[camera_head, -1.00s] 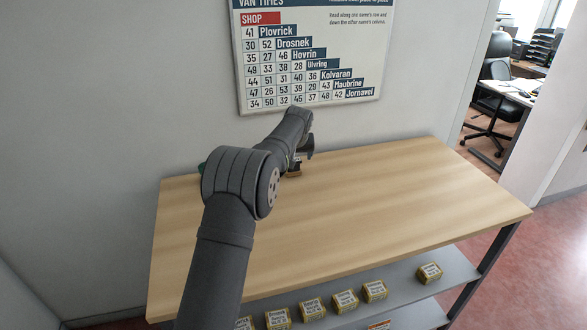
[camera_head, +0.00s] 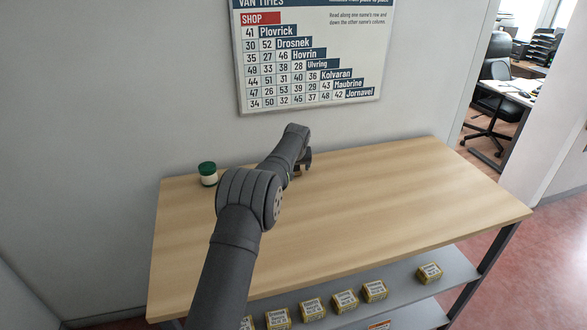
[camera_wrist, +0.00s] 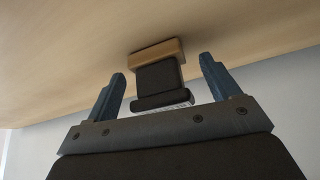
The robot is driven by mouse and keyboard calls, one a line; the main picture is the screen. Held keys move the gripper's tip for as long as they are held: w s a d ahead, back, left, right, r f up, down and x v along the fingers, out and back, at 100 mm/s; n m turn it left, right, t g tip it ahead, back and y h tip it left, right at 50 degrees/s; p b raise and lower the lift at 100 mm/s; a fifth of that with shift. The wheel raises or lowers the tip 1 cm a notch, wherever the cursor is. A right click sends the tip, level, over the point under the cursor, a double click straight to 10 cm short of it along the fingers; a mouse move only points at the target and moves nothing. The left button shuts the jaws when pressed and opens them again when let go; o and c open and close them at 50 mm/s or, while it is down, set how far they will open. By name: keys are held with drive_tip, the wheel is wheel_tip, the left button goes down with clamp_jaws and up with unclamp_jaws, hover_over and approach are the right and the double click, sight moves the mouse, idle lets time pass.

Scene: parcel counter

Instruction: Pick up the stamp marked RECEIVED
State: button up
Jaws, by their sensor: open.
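A stamp (camera_wrist: 158,77) with a light wooden part and a dark body shows in the wrist view, at the wooden counter top. A pale strip with small marks shows along one edge of it, too small to read, so I cannot tell whether it says RECEIVED. My gripper (camera_wrist: 162,68) is open, with one blue finger on each side of the stamp and a gap to both. In the head view my gripper (camera_head: 304,163) is low over the back of the counter, and my arm hides most of the stamp there.
A jar with a green lid (camera_head: 208,174) stands at the counter's back left. The counter top (camera_head: 410,200) is bare to the right. Several small labelled boxes (camera_head: 312,308) sit on the shelf below. A van times chart (camera_head: 310,55) hangs on the wall behind.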

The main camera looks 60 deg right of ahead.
drive_tip(key=c, duration=1.1)
